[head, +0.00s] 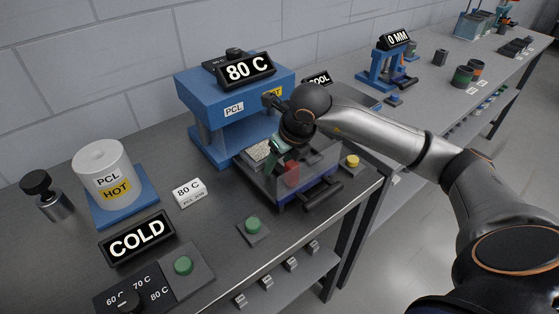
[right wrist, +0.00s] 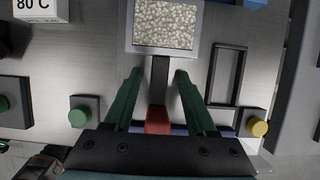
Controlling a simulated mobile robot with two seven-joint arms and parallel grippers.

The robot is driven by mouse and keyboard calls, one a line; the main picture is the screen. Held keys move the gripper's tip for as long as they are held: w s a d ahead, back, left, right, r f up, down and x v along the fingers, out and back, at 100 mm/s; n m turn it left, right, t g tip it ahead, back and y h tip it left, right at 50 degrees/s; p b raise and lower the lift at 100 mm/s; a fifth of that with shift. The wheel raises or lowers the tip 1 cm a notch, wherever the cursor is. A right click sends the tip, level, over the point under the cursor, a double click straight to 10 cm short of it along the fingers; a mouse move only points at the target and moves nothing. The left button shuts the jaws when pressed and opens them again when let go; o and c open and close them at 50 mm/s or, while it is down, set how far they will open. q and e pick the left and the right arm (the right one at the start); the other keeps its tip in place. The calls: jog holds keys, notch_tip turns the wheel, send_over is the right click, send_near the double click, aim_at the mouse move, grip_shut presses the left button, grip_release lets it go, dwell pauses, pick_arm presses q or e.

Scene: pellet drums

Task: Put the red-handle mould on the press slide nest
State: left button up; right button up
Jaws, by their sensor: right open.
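The mould (head: 258,151) is a square metal tray filled with pale pellets, at the press slide (head: 263,190) in front of the blue press. In the right wrist view the mould (right wrist: 165,28) lies at the top, with a dark stem running to its red handle (right wrist: 157,120). My right gripper (right wrist: 157,75) is open, its green fingers on either side of the stem and handle, with visible gaps. In the head view my right gripper (head: 272,150) is partly hidden by its wrist and a clear guard. I cannot tell whether the mould sits fully in the nest. My left gripper is not in view.
The blue press (head: 233,95) stands behind the slide. A clear guard with a black handle (head: 323,196) is at the front. A green button (head: 252,225) and a yellow button (head: 352,161) flank it. A PCL drum (head: 103,175) stands at left.

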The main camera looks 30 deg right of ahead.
jog(key=v, duration=1.2)
jog(key=shift+w+r, duration=0.1)
